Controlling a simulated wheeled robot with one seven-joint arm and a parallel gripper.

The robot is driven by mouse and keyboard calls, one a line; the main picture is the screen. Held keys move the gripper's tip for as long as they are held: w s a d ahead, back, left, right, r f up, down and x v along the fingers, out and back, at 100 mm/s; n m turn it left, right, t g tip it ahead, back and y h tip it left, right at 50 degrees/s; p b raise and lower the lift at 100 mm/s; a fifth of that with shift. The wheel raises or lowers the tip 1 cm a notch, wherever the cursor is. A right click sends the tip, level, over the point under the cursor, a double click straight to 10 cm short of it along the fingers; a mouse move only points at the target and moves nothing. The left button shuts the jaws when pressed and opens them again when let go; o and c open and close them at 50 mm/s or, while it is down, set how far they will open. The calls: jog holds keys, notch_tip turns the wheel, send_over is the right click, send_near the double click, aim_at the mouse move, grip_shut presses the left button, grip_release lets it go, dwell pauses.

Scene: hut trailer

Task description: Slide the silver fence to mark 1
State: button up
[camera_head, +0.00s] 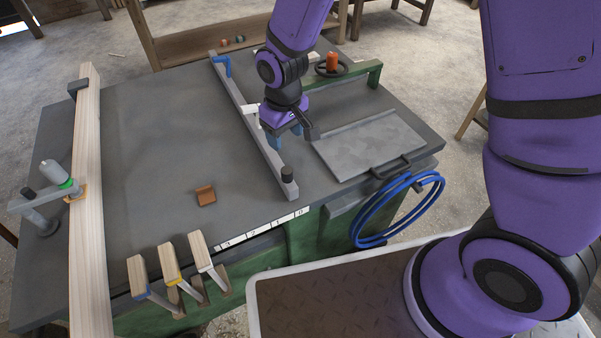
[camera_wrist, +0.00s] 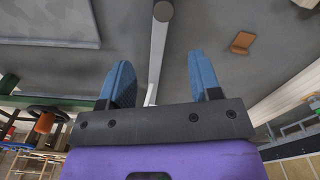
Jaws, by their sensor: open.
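The silver fence (camera_head: 235,92) is a long grey bar lying across the dark table, with a blue lever at its far end and a black knob at its near end. Its near end points at about mark 0 of the white scale (camera_head: 265,229). Mark 1 (camera_head: 277,223) is just left of that. My gripper (camera_head: 287,137) is open and empty, pointing down beside or over the fence's middle, near a white piece on it. In the wrist view the fence (camera_wrist: 159,50) runs between my two blue fingers (camera_wrist: 160,78); I cannot tell the height gap.
A flat grey plate (camera_head: 368,142) with a dark handle lies right of the fence. A small brown block (camera_head: 206,195) lies on the open table to the left. A long wooden beam (camera_head: 88,200) crosses the left side. Several wood-topped levers (camera_head: 170,262) stand in front, and a blue hose (camera_head: 392,210) hangs at right.

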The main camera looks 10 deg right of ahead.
aim_at(287, 170)
jog(key=f, duration=0.1)
jog(key=s+f, duration=0.1)
jog(key=f, duration=0.1)
jog(key=shift+a+f, duration=0.15)
notch_tip(287, 170, down, 10)
jog(key=shift+w, duration=0.1)
dwell(0.3)
